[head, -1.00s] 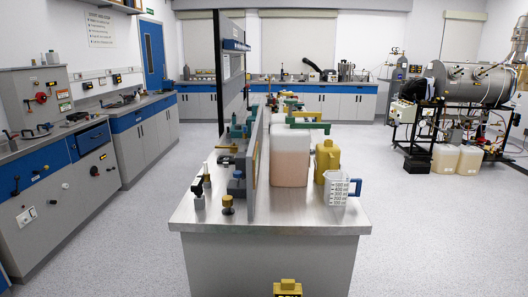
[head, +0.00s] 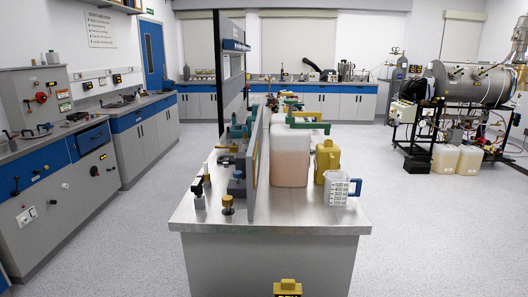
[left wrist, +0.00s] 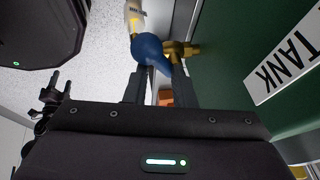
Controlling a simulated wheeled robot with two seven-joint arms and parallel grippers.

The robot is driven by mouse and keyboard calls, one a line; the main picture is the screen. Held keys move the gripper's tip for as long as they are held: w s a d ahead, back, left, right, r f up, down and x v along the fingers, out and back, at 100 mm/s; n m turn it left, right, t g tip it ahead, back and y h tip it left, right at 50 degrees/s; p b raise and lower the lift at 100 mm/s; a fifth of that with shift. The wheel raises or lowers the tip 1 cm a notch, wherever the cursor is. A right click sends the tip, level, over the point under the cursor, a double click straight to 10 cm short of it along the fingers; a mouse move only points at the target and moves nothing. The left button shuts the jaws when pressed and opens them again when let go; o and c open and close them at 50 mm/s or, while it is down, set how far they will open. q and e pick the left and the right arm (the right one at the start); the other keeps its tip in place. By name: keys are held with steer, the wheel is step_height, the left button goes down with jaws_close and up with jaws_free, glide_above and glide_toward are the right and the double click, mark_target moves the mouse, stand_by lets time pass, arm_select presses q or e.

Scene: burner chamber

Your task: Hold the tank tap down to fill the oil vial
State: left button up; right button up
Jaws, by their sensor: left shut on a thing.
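In the left wrist view my left gripper (left wrist: 159,82) is shut on a blue teardrop-shaped handle (left wrist: 148,47). The handle sits against a brass tap (left wrist: 179,48) on the green tank (left wrist: 228,60), which bears a white TANK label (left wrist: 287,59). A pale cylindrical thing (left wrist: 134,16) with a dark mark shows just beyond the handle; I cannot tell for sure whether it is the oil vial. The fingers hide part of the tap. Neither gripper shows in the head view, and the tank and tap cannot be picked out there.
In the head view a steel-topped bench (head: 290,222) carries a graduated jug (head: 338,189), a yellow container (head: 327,158) and a large pale tank (head: 290,160). Low cabinets (head: 75,180) stand on the left and a machine (head: 470,90) on the right.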

arm_select(q)
steer(key=shift+s+a+f, duration=0.15)
steer(key=shift+s+f, duration=0.45)
steer(key=shift+w+a+f+b, duration=0.1)
steer(key=shift+w+a+b, duration=0.15)
steer(key=shift+w+b, duration=0.45)
steer(key=w, duration=0.2)
steer(key=shift+w+a+f, duration=0.2)
steer(key=shift+w+f, duration=0.05)
steer(key=shift+w, duration=0.1)
steer(key=shift+c, duration=0.7)
steer(key=shift+w+r, duration=0.15)
steer(key=shift+w, duration=0.05)
steer(key=shift+w+r, duration=0.25)
steer(key=shift+r, duration=0.1)
